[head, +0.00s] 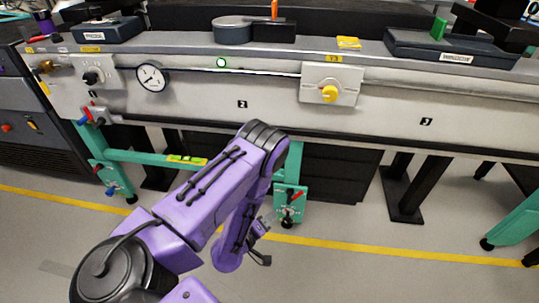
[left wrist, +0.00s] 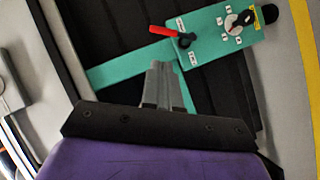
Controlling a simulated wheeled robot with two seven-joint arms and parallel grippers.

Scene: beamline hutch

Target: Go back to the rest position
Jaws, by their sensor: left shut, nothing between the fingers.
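My left arm comes in from the lower left in the head view, purple with black joints, and bends down in front of the long grey bench. Its left gripper (head: 264,226) hangs low, small and partly hidden beside the forearm. In the left wrist view the two grey fingers (left wrist: 162,70) are together with nothing between them. A green panel with a red handle (left wrist: 222,34) lies beyond the fingertips; I cannot tell the gap. My right gripper is not in view.
The grey bench front (head: 210,106) carries a round gauge (head: 152,78) and a yellow knob (head: 329,94). Green bench legs (head: 515,222) and black supports (head: 405,190) stand below. Grey floor with a yellow line (head: 400,257) is clear at the lower right.

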